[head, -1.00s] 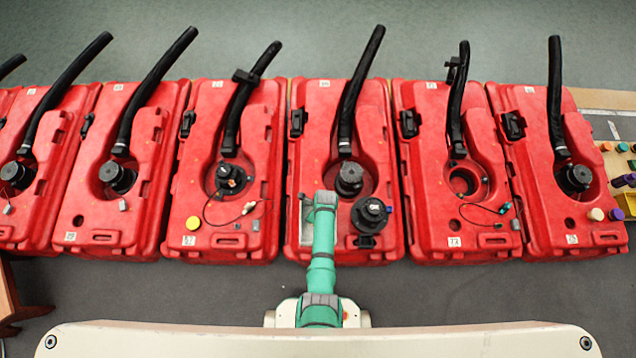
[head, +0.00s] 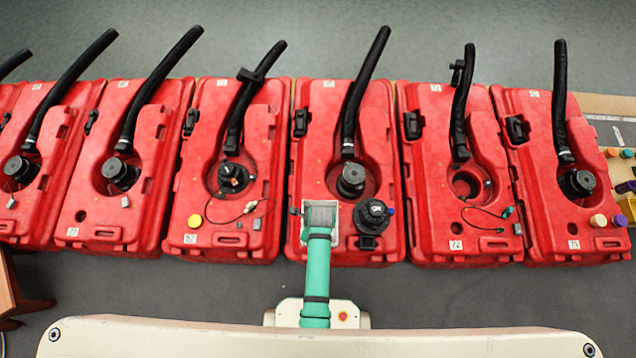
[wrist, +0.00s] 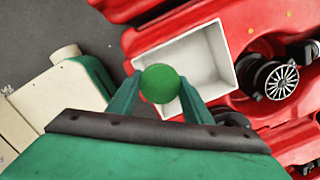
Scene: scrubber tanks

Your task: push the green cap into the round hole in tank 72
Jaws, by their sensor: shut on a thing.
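My gripper (wrist: 160,86) is shut on the green cap (wrist: 160,83), a round green piece held between its two green fingertips in the wrist view. Beyond the cap is a white open tray (wrist: 187,64) on a red tank; the cap appears in front of it, and its height above it is unclear. In the head view the cap is hidden by my arm. Tank 72 (head: 420,185), red and labelled, stands right of the tank where my arm is. Its small round hole (head: 456,228) shows dark and open just above the label.
Black hoses rise from the tanks, which stand close together in a row. A black round fitting (head: 372,212) stands beside my arm, toward tank 72. A thin cable (head: 487,212) lies on tank 72 near the hole. Clear grey floor lies in front of the tanks.

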